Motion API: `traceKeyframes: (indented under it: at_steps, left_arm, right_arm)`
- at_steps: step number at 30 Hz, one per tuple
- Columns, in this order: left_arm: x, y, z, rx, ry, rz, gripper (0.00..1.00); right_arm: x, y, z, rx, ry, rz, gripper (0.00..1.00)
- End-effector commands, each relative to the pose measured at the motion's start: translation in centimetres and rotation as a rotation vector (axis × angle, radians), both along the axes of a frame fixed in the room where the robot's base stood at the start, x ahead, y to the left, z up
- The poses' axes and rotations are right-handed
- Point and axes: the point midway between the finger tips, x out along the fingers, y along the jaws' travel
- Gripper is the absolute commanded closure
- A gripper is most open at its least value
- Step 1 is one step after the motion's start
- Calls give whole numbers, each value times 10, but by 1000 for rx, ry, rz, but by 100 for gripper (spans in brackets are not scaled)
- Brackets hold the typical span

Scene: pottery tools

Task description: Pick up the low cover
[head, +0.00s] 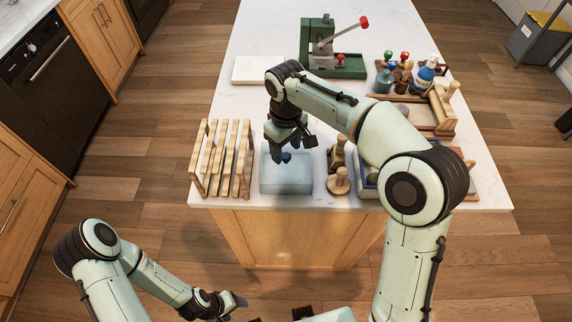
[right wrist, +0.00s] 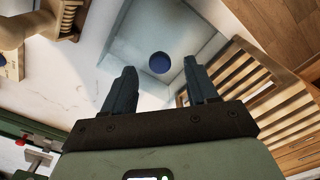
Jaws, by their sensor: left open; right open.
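The low cover (head: 287,180) is a pale blue, box-like piece with a dark blue round knob. It stands near the front edge of the white counter in the head view. In the right wrist view the cover (right wrist: 190,38) shows beyond the fingers, its knob lying between them in the picture. My right gripper (head: 284,152) is open and above the cover, close to the knob; I cannot tell whether it touches. It also shows in the right wrist view (right wrist: 161,82), with nothing between its fingers. My left gripper (head: 240,302) is open and empty, low in front of the counter.
A wooden slatted rack (head: 221,158) stands just left of the cover. Wooden stamps (head: 339,182) stand close on its right. A green press (head: 330,62) is at the back, beside a white slab (head: 262,70). Bare counter (head: 245,105) lies behind the rack.

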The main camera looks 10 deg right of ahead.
Motion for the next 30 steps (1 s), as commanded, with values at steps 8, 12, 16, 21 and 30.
traceKeyframes:
  at_steps: [8,12,16,21,30]
  left_arm:
    - [-3,0,-4,0,3,0,36]
    - [-3,0,-4,0,3,0,36]
    - [-3,0,-4,0,3,0,36]
    - [-3,0,-4,0,3,0,36]
    - [-1,0,-1,1,2,1,36]
  right_arm:
    - [0,0,-17,1,-2,-1,42]
    - [0,0,-17,1,-2,-1,48]
    - [0,0,-17,1,-2,-1,91]
    - [0,0,-16,1,-2,-1,100]
    - [0,0,-9,1,-3,0,100]
